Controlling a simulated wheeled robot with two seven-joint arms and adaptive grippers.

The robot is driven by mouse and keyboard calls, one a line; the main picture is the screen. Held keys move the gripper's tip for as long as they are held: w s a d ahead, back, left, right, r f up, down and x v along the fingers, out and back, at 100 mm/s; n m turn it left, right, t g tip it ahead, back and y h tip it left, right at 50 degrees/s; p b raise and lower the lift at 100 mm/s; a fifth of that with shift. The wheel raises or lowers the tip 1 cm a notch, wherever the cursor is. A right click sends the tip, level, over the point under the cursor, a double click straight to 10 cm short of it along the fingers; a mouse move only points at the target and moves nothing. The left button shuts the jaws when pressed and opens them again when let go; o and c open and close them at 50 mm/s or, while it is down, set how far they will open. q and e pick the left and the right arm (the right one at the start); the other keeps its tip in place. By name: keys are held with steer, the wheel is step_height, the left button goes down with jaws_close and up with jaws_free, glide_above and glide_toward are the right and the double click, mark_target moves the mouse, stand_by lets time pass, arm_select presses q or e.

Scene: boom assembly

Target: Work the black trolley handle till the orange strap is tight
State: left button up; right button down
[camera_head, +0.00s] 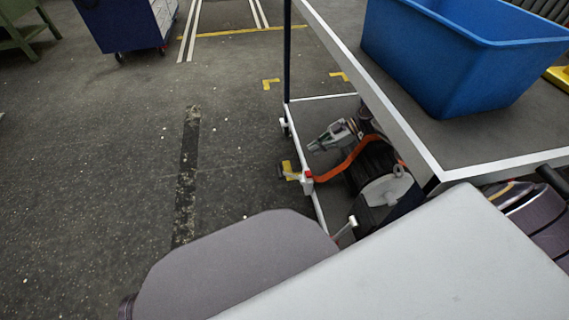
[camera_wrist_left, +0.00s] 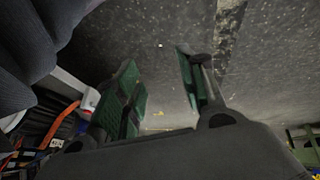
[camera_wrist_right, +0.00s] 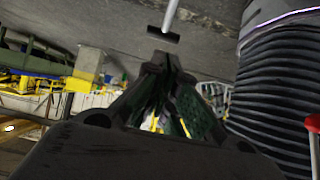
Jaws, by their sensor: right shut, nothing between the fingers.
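The orange strap (camera_head: 346,166) runs in a bent line from a small white fitting (camera_head: 307,182) on the trolley's left edge up over a dark load on the lower shelf. I cannot tell how tight it is.
The trolley's upper deck (camera_head: 445,143) holds a blue crate (camera_head: 450,65) and overhangs the lower shelf, with a corner post (camera_head: 286,55) at the left. A round-ended dark load (camera_head: 385,190) fills the lower shelf's right. The floor to the left is open.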

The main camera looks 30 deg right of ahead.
arm_select(q)
steer(key=shift+f, duration=0.1)
arm_select(e)
steer(key=shift+a, duration=0.1)
steer(key=b, duration=0.3)
glide_above(291, 176)
steer(key=w+a, duration=0.1)
steer(key=a, duration=0.1)
steer(key=f, duration=0.7)
steer(key=shift+w+d+f, duration=0.15)
steer(key=shift+w+f, duration=0.05)
steer(key=shift+f, duration=0.1)
arm_select(q)
steer(key=shift+n+t+h, duration=0.3)
steer(key=shift+t+h, duration=0.1)
steer(key=shift+t, duration=0.2)
steer(key=f, duration=0.2)
steer(key=d+f, duration=0.1)
steer(key=f, duration=0.2)
steer(key=shift+f, duration=0.3)
steer(key=shift+w+r, duration=0.15)
steer(key=shift+r, duration=0.05)
arm_select(e)
steer(key=shift+f, duration=0.1)
arm_select(q)
steer(key=shift+s, duration=0.2)
arm_select(e)
steer(key=shift+w+a+h, duration=0.1)
steer(key=shift+a+h, duration=0.15)
steer(key=shift+h, duration=0.05)
